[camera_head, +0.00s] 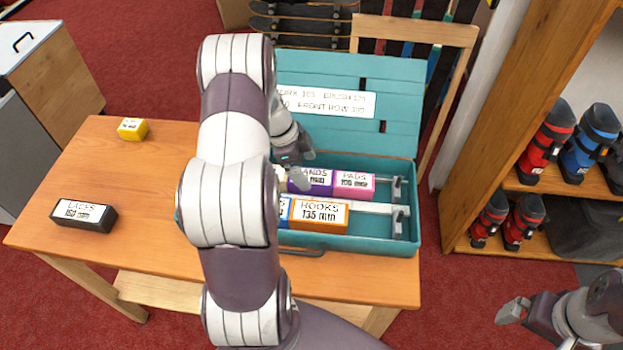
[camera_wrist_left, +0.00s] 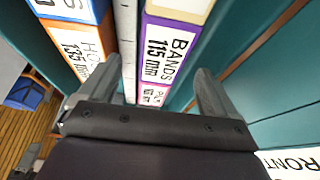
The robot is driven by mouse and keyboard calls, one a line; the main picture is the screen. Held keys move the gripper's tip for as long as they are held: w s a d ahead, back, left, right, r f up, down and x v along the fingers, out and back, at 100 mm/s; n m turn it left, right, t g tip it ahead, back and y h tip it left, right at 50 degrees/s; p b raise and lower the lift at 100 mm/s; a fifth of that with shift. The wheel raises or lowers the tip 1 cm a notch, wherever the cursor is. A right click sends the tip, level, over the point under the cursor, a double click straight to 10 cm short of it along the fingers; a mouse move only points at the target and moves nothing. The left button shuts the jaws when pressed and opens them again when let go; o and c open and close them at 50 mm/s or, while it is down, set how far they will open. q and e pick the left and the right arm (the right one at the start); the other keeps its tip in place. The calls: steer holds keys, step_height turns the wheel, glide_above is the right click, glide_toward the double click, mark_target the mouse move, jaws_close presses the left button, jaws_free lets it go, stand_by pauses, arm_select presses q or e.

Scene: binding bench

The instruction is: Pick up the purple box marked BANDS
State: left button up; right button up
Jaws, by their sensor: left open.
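The purple box marked BANDS (camera_head: 322,188) sits in the open teal case, left of the pink PADS box (camera_head: 354,184); its left end is hidden by my left arm and gripper. In the left wrist view the purple box (camera_wrist_left: 167,48) shows its BANDS 115 mm label. My left gripper (camera_head: 298,178) is open above the case at the left part of this box. In the left wrist view its fingers (camera_wrist_left: 156,80) point to either side of the purple box, with nothing held. My right gripper (camera_head: 514,311) is at lower right, away from the table; its jaw opening is unclear.
The teal case (camera_head: 350,248) has a raised lid behind and a metal rail between its rows. An orange HOOKS box (camera_head: 320,214) stands in the front row. A black LACES box (camera_head: 84,216) and a yellow box (camera_head: 132,129) lie on the table's left, with bare wood between.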

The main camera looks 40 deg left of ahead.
mark_target(310, 176)
arm_select(q)
steer(key=x, duration=0.2)
steer(key=shift+w+a+f, duration=0.1)
steer(key=shift+f, duration=0.25)
steer(key=shift+w+f, duration=0.1)
steer(key=shift+f, duration=0.05)
steer(key=shift+f+b, duration=0.25)
steer(key=shift+b, duration=0.3)
stand_by(0.3)
steer(key=c, duration=1.2)
